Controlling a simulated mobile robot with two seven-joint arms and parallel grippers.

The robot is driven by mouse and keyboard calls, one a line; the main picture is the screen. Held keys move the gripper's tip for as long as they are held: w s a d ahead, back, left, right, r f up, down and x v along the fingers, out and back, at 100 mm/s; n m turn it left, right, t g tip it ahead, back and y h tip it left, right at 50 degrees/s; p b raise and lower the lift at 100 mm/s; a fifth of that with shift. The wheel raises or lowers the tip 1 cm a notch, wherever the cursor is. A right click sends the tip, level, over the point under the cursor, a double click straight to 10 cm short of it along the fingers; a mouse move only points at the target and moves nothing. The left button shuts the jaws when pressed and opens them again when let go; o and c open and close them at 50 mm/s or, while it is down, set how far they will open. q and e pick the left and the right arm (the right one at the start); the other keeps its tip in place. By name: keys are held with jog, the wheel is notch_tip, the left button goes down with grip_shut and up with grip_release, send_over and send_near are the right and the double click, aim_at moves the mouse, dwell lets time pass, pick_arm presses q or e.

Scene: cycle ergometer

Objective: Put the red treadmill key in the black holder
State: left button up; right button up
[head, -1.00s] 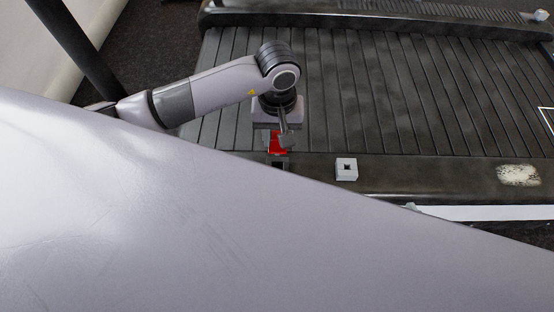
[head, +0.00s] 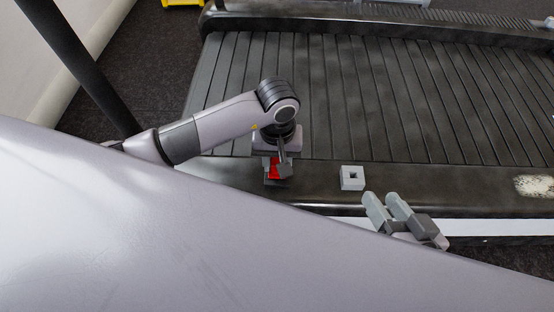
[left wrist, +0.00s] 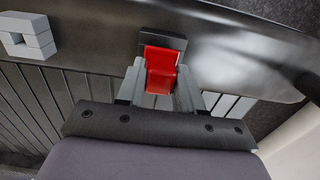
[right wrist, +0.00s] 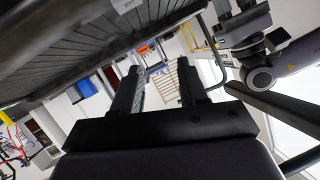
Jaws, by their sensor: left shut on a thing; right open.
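The red treadmill key (head: 274,171) is held in my left gripper (head: 280,168), which is shut on it. The black holder (head: 277,183) is on the dark side rail of the treadmill, directly under the key and partly hidden by it. In the left wrist view the red key (left wrist: 161,72) stands between the fingers, its far end against or over the black holder (left wrist: 166,38). I cannot tell whether the key's tip is inside the holder's opening. My right gripper (head: 384,200) is open and empty, near the rail's front edge; its spread fingers show in the right wrist view (right wrist: 160,75).
A light grey square holder (head: 352,179) with a hole sits on the rail to the right of the black one. The slatted treadmill belt (head: 400,90) lies behind. My own pale body part covers the lower left of the head view.

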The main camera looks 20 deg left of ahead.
pick_arm(q)
jog(key=shift+f, duration=0.1)
jog(key=shift+f+b, duration=0.15)
jog(key=shift+b, duration=0.15)
jog(key=o, duration=1)
jog(key=shift+r, duration=0.2)
